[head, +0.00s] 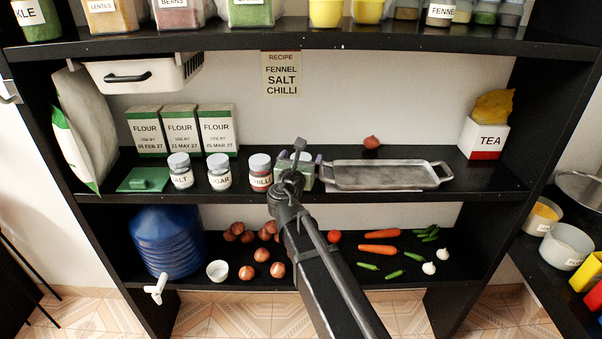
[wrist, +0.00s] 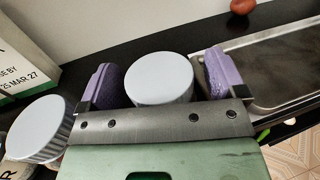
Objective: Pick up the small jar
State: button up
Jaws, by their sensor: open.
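A small jar (wrist: 160,78) shows its round white lid from above in the wrist view. Its label is out of sight. My gripper (wrist: 163,84) is open, with one purple fingertip on each side of the lid. I cannot tell whether either finger touches it. In the head view my gripper (head: 301,158) is over the middle shelf, between the chilli jar (head: 260,172) and the metal tray. It hides most of the jar there. A salt jar (head: 180,171) and a sugar jar (head: 219,172) stand further left.
Another lidded jar (wrist: 38,128) is close at left in the wrist view. Flour boxes (head: 181,131) stand at the back left. The upper shelf (head: 400,38) hangs above.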

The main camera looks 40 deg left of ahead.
jog(key=c, duration=1)
